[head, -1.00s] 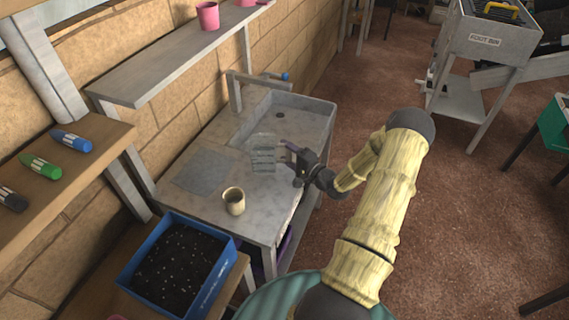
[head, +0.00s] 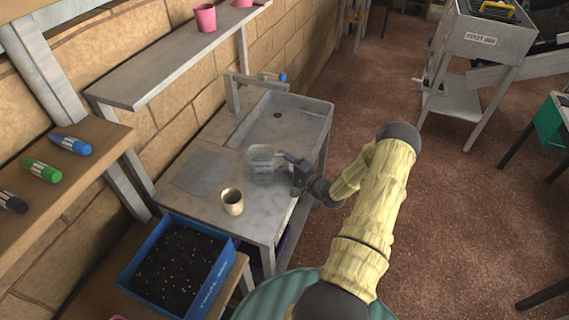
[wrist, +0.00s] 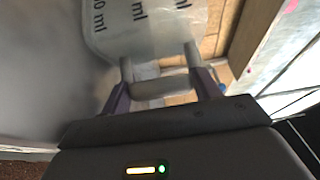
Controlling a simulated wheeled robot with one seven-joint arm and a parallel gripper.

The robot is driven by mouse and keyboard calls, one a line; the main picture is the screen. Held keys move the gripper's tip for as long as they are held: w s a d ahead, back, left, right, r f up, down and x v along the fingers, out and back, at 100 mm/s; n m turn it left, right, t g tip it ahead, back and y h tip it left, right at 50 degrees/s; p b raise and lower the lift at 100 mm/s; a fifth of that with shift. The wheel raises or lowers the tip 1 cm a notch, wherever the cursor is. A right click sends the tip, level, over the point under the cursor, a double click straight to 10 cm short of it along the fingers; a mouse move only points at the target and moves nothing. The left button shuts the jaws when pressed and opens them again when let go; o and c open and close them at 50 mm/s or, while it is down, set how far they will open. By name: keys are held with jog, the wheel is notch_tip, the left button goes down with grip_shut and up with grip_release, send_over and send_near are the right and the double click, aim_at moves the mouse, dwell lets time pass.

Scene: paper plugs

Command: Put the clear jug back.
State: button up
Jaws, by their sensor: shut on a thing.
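The clear jug (head: 262,164) is see-through with faint markings and stands upright at or just above the grey bench top, beside the sink basin. In the wrist view the jug (wrist: 140,25) shows dark "ml" print on its wall. My gripper (head: 286,158) is at the jug's right side, shut on its handle. In the wrist view my gripper (wrist: 160,75) has its two fingers on either side of the pale handle. I cannot tell if the jug's base touches the bench.
A beige cup (head: 232,202) stands on the bench (head: 262,222) near its front left. A darker grey square (head: 205,172) lies left of the jug. The sink basin (head: 300,118) with a blue-handled tap (head: 282,77) is behind. A blue tray of soil (head: 135,285) sits at lower left.

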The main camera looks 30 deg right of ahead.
jog(key=shift+f, duration=0.25)
jog(key=o, duration=1)
jog(key=shift+r, duration=0.1)
jog(key=shift+c, duration=0.2)
jog(key=shift+s+r, duration=0.1)
jog(key=shift+r, duration=0.1)
jog(key=b+v, duration=0.3)
jog(key=v, duration=0.9)
jog(key=shift+b, duration=0.3)
jog(key=shift+f, duration=0.1)
